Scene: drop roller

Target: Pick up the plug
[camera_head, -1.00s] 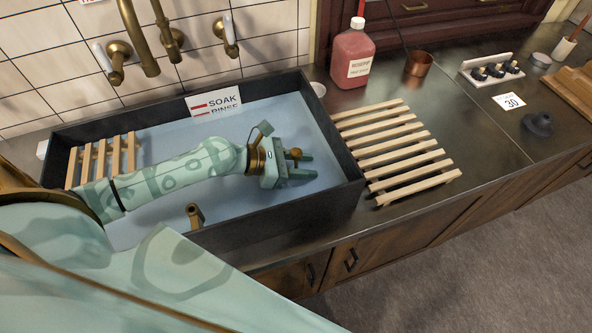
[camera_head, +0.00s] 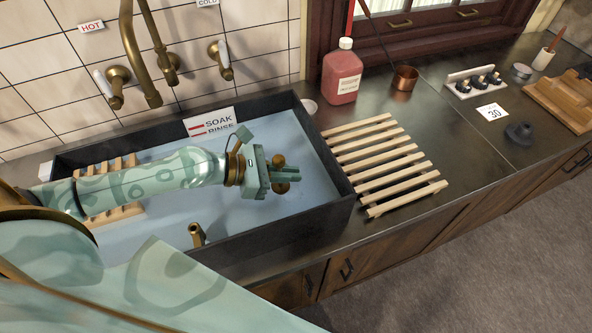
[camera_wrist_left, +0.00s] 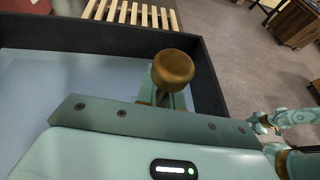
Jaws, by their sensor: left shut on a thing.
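My left gripper (camera_head: 285,176) is shut on a brass piece (camera_head: 281,188), which I take to be the plug, over the sink (camera_head: 290,222). Rounded brass ends show above and below the fingers. In the left wrist view its round brass knob (camera_wrist_left: 173,67) stands at the fingers and hides part of them. The piece appears raised clear of the blue water. What seems to be my right gripper (camera_wrist_left: 258,123) shows small at the right of the left wrist view; its jaws are too small to read.
A brass pipe (camera_head: 196,236) stands in the sink near the front wall. A slatted wooden rack (camera_head: 385,165) lies right of the sink. A red bottle (camera_head: 342,75), copper cup (camera_head: 404,80) and dark round stepped object (camera_head: 520,133) stand on the counter. Taps overhang the back.

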